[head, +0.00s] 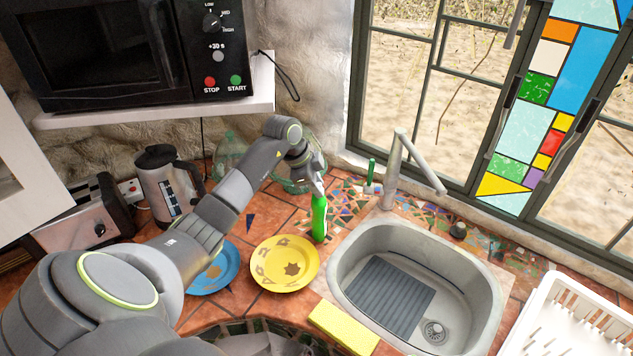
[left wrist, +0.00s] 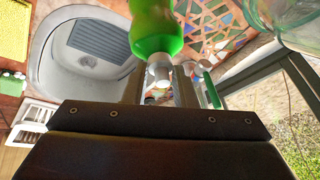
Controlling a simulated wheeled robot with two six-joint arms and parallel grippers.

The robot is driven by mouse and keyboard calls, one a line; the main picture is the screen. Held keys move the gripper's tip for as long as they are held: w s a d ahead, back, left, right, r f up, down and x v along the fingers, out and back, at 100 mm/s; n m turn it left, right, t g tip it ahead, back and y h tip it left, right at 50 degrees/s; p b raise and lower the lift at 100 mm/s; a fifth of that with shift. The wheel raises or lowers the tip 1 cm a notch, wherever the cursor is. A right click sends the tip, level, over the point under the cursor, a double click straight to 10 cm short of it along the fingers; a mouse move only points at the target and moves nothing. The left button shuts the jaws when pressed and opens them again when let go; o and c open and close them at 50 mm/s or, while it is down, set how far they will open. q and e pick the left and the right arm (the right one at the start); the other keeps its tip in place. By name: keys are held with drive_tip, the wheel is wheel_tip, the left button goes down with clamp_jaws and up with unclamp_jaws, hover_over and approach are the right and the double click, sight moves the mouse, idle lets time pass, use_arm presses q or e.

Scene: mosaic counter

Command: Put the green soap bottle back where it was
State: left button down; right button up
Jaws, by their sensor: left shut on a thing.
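The green soap bottle (head: 319,217) stands about upright between the yellow plate and the sink in the head view. My left gripper (head: 316,184) is shut on its top from above. In the left wrist view the bottle (left wrist: 157,32) fills the upper middle, and its pale neck lies between the fingers of my left gripper (left wrist: 160,80). I cannot tell whether the bottle's base touches the counter. My right gripper is not in view.
The grey sink (head: 345,267) is just right of the bottle. A tap (head: 395,170), a green-handled brush (head: 370,172) and clear glassware (head: 230,152) stand behind.

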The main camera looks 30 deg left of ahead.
use_arm(q)
drive_tip(key=shift+f, duration=0.1)
drive_tip(key=c, duration=1.2)
unclamp_jaws()
drive_tip(key=shift+o, duration=0.2)
drive_tip(key=shift+s+a+r, duration=0.1)
drive_tip(key=shift+a+r, duration=0.05)
drive_tip(key=shift+r, duration=0.1)
drive_tip(key=b+v, duration=0.3)
drive_tip(key=v, duration=0.4)
drive_tip(key=shift+f, duration=0.1)
